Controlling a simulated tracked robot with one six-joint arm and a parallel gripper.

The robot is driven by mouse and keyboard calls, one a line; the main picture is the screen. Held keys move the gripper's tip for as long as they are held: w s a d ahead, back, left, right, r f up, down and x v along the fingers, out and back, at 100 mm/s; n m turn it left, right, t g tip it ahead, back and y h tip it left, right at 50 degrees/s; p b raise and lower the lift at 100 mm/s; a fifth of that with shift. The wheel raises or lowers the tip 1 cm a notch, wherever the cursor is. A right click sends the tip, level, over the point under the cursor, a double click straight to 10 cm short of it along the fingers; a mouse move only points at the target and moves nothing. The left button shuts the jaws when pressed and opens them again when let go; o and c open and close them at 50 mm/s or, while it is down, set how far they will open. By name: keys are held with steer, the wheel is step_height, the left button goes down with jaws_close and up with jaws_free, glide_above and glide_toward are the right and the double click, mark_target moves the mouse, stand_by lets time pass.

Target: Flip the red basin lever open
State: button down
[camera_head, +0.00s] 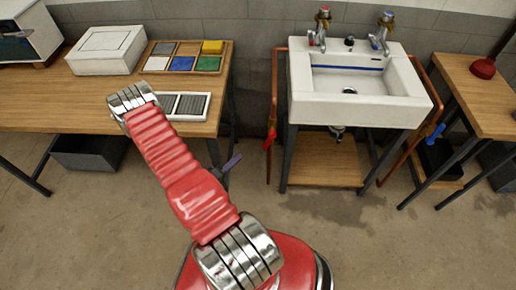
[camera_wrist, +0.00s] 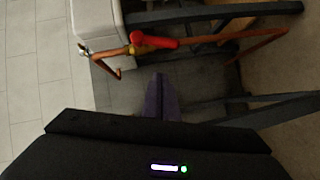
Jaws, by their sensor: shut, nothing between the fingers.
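The red basin lever (camera_head: 269,138) is on the copper pipe to the left of the white basin (camera_head: 358,108). In the wrist view the red lever (camera_wrist: 153,40) lies across the upper middle, close along the copper pipe, beside a brass fitting (camera_wrist: 133,50). I cannot tell its exact angle to the pipe. My gripper (camera_wrist: 158,76) has dark purple fingers, closed together and empty, pointing towards the lever with a gap between. In the head view my gripper (camera_head: 234,160) shows small and partly hidden behind my red arm, left of and lower than the lever.
A blue lever (camera_head: 435,131) is on the copper pipe at the basin's right. The basin's dark stand legs (camera_head: 289,160) are near the red lever. A wooden workbench (camera_head: 80,80) with boxes and trays stands left, another table (camera_head: 480,95) right. The floor in front is clear.

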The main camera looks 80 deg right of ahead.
glide_toward(268, 141)
steer(key=w+d+f, duration=0.2)
steer(key=w+d, duration=0.1)
steer(key=d, duration=0.2)
steer(key=shift+s+d+f, duration=0.3)
steer(key=shift+s+f, duration=0.1)
steer(key=shift+s, duration=0.35)
steer(key=shift+s+d+f, duration=0.35)
steer(key=shift+s+f, duration=0.1)
steer(key=shift+s, duration=0.25)
steer(key=shift+s, duration=0.1)
